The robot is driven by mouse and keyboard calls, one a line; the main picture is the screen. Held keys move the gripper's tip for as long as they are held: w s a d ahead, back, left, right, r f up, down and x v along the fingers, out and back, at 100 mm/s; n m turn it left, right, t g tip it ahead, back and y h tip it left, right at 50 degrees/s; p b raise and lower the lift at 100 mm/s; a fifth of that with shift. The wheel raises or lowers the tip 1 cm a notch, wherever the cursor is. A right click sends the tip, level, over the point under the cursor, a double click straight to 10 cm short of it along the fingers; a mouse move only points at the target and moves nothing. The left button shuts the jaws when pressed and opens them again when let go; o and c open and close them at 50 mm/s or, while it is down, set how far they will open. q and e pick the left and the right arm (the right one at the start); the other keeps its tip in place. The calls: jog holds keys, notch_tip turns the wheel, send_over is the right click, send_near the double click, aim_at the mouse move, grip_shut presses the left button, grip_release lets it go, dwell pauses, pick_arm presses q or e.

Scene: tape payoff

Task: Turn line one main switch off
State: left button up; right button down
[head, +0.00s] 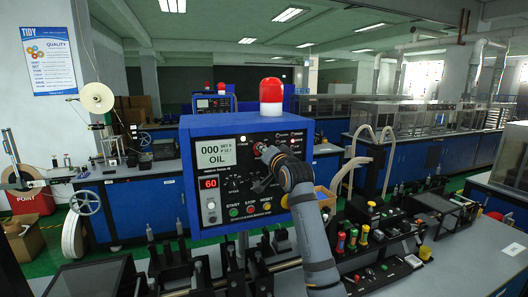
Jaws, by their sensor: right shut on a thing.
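The blue control box (187,150) stands in the middle of the head view, with a red lamp (271,90) on top. My right gripper (262,152) is at the upper right of this panel, shut on a small red knob (257,148), apparently the main switch. The fingers and wrist hide most of the knob and the panel behind. The knob's angle cannot be read. My left gripper is not in view.
My right arm crosses the bench below the box. Screwdrivers and small tools (352,238) stand right of it. Rods and clamps (205,268) lie in front. A second blue box with a red lamp (221,87) and a tape reel (97,98) are behind.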

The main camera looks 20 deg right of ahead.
jog(key=shift+a+n+p, duration=0.2)
jog(key=shift+n, duration=4.2)
jog(key=shift+a+n+p, duration=0.15)
jog(key=shift+n+p, duration=0.05)
jog(key=shift+n, duration=4.2)
jog(key=c, duration=1.4)
grip_release()
jog(key=shift+s, duration=0.1)
jog(key=s, duration=1.1)
jog(key=shift+s+d, duration=0.2)
jog(key=shift+s, duration=0.15)
